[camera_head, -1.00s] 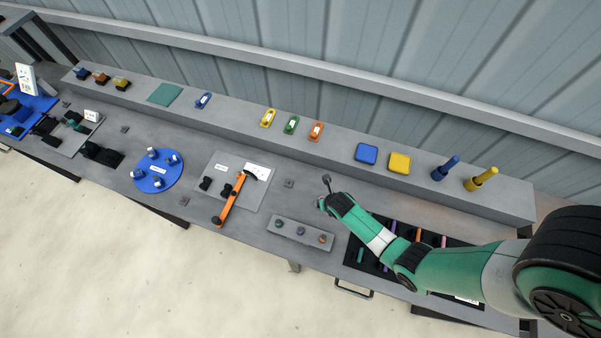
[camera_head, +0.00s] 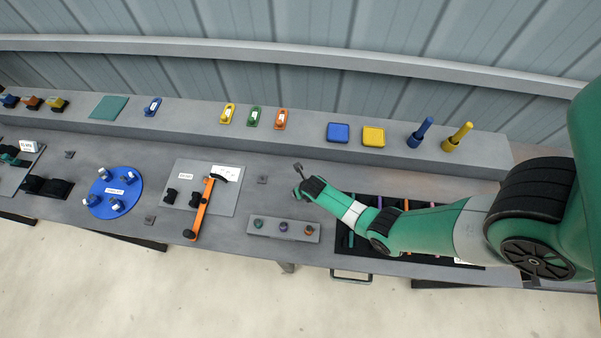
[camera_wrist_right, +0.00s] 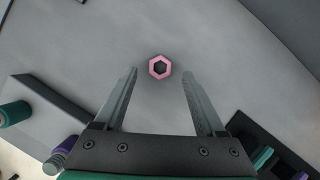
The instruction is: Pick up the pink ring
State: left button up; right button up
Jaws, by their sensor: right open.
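The pink ring (camera_wrist_right: 160,67) shows in the right wrist view. It is a small hexagon-shaped ring with a dark centre, on the grey table top. My right gripper (camera_wrist_right: 159,75) is open and empty; the ring appears between its fingertips in the picture, touching neither finger. How high the fingertips are above the table I cannot tell. In the head view my right arm reaches in from the right, its gripper end (camera_head: 300,187) over the table behind the small grey tray. I cannot make out the ring there. My left gripper is not in view.
The small grey tray (camera_head: 260,233) holds three coloured parts in front of the gripper. A black tray (camera_head: 345,236) with coloured sticks lies under my right forearm. A raised shelf (camera_head: 300,139) runs along the back.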

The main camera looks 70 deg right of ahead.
jog(key=shift+b+x, duration=0.45)
jog(key=shift+x, duration=0.8)
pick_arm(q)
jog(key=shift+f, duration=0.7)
pick_arm(e)
jog(key=shift+r, duration=0.1)
grip_shut()
jog(key=shift+r, duration=0.1)
